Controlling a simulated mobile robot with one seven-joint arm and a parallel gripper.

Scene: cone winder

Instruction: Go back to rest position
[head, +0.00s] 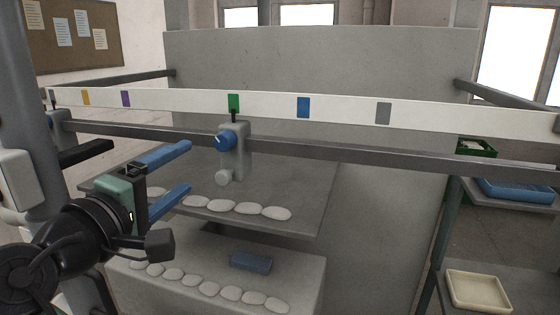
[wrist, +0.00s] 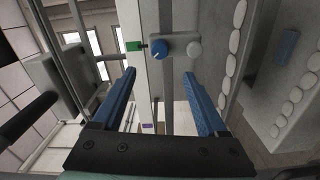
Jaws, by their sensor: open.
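My gripper (head: 188,172) is open, its two blue fingers apart with nothing between them. In the head view it is left of a grey slider block with a blue knob (head: 225,140), apart from it. The block sits on a dark rail under a white strip, and its black pointer lies at the green mark (head: 234,104). In the wrist view the blue knob (wrist: 162,50) is ahead of the fingertips, beside the green mark (wrist: 134,46). A pale round knob (head: 222,178) sits below the blue one.
The white strip (head: 340,108) also bears yellow, purple, blue and grey marks. Below are grey ledges with rows of white pebble-like pieces (head: 235,207) and a blue block (head: 250,262). A blue tray (head: 515,190) and a cream tray (head: 478,292) stand at right.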

